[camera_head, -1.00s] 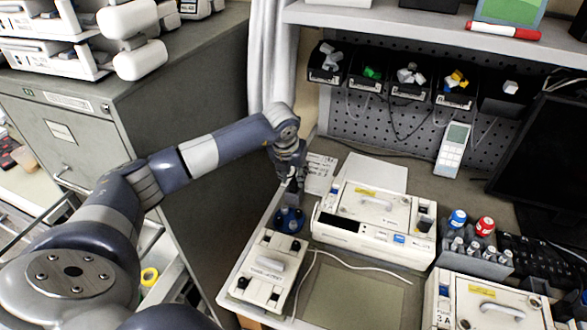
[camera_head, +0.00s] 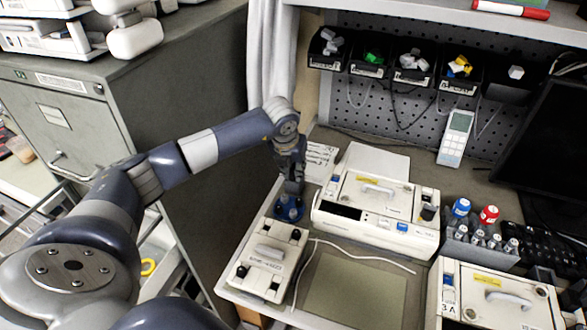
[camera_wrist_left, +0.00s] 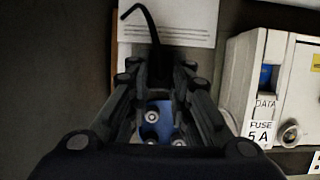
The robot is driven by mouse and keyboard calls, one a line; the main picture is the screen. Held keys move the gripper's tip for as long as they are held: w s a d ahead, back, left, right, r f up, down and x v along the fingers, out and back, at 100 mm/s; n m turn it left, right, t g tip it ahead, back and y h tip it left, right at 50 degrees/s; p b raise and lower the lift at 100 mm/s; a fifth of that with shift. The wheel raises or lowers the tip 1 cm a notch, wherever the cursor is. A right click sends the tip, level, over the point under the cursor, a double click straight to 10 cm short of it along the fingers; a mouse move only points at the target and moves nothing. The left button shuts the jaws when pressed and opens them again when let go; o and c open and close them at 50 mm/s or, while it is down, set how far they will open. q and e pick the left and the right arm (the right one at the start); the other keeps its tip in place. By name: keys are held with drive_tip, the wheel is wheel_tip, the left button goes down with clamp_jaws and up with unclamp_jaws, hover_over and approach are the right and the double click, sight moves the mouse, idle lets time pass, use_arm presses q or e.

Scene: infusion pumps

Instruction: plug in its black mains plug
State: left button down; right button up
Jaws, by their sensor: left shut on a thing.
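My left gripper (camera_head: 293,188) is pointed down just above a blue round socket (camera_head: 289,211) at the back left of the bench. In the left wrist view its fingers (camera_wrist_left: 157,108) are shut on the black mains plug (camera_wrist_left: 155,68), mostly hidden between them; its black cord (camera_wrist_left: 138,10) curls away at the top. The blue socket, with pale round spots, shows between the fingers in the left wrist view (camera_wrist_left: 152,132). I cannot tell whether plug and socket touch. A cream pump (camera_head: 376,212) stands right of the socket. My right gripper is out of view.
A smaller cream unit (camera_head: 267,262) stands in front of the socket, and another cream pump (camera_head: 493,300) at the front right. A white cable crosses the bench beside a flat mat (camera_head: 355,290). A bottle rack (camera_head: 480,241) stands right. A grey cabinet (camera_head: 180,130) borders the left.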

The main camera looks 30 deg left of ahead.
use_arm(q)
wheel_tip(320, 180, up, 2)
drive_tip(key=shift+r+p, duration=0.1)
drive_tip(key=shift+p, duration=0.4)
drive_tip(key=shift+r+p, duration=0.7)
drive_tip(key=shift+r, duration=0.65)
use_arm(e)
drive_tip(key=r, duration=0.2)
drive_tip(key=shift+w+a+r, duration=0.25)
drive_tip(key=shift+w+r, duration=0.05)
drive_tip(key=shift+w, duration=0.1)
